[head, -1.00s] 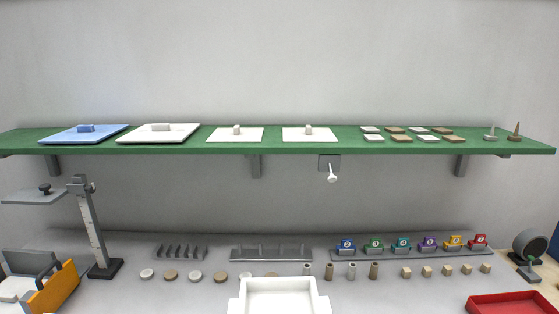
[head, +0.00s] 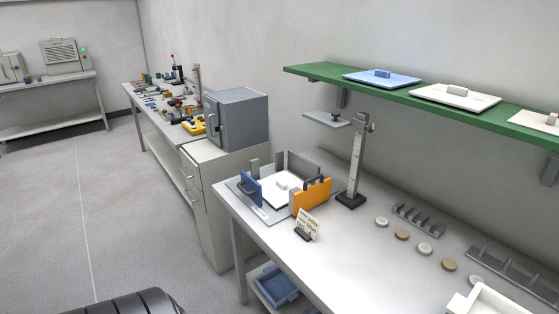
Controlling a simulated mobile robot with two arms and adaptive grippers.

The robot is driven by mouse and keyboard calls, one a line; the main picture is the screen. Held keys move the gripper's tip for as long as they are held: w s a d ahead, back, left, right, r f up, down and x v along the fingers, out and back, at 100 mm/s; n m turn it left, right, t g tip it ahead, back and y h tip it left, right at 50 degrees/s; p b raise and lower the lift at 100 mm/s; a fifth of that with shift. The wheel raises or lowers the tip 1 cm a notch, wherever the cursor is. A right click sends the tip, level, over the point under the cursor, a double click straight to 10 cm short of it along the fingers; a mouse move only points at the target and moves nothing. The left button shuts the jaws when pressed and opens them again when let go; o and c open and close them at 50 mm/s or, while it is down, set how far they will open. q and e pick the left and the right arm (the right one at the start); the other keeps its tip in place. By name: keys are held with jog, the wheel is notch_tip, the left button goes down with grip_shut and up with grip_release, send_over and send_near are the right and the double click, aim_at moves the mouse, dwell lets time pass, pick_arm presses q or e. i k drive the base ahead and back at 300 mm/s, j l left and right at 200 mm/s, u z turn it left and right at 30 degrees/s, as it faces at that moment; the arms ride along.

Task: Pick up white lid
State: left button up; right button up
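A white lid (head: 455,97) with a block-shaped grey handle lies flat on the green shelf (head: 421,108), to the right of a blue lid (head: 382,78). Another white lid (head: 531,122) lies further right on the shelf and is cut by the picture's right edge. A white plate with a small block on top (head: 281,190) sits on the table between blue and orange panels. Neither of my grippers shows in the head view.
A grey stand (head: 357,165) rises from the table below the shelf. Round discs (head: 402,235) and grey racks (head: 418,219) lie to its right. A grey box (head: 237,117) stands on a cabinet at the left. The floor (head: 110,210) at left is clear.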

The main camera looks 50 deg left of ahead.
aim_at(275, 189)
jog(key=u, duration=1.6)
jog(key=i+j, duration=0.15)
jog(key=j, duration=0.15)
